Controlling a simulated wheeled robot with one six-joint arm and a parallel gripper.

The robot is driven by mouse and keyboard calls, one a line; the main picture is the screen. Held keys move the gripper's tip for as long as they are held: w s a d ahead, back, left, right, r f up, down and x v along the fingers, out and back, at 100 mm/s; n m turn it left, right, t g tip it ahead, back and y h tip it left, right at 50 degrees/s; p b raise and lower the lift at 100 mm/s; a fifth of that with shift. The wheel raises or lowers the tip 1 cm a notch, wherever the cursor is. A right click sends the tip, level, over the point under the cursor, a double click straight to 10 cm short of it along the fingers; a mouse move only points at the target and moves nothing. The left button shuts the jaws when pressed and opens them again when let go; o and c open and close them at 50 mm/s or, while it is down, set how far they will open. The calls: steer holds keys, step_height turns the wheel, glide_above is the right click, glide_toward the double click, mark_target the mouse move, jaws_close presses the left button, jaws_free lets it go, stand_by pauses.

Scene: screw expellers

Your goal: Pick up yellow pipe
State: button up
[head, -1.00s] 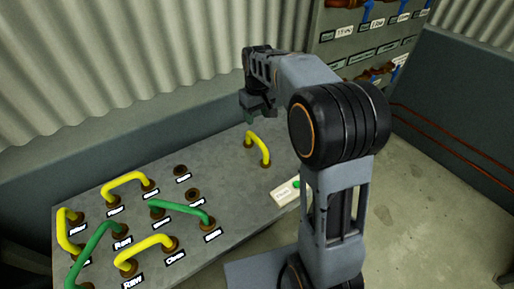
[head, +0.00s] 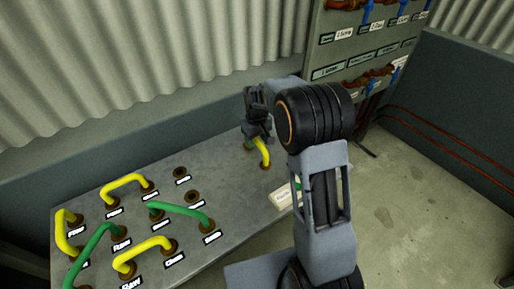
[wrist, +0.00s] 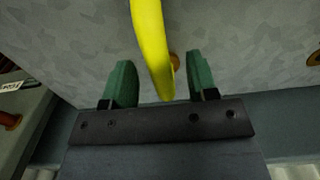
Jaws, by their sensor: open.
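In the wrist view the yellow pipe (wrist: 151,45) runs down between the two green fingertips. My gripper (wrist: 158,82) is open, with a gap on either side of the pipe. The pipe's lower end is close to the gripper's dark front plate. I cannot tell how high the fingers are above the bench.
Several yellow and green pipes, such as the green one (head: 180,216), join labelled brown sockets on the bench's left part. A white label with a green button (head: 283,199) is at the bench's right edge. A panel with pipes (head: 365,50) stands behind. A corrugated wall (head: 150,80) backs the bench.

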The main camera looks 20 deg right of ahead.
steer(key=shift+f, duration=1.5)
steer(key=shift+f, duration=0.25)
jaws_close()
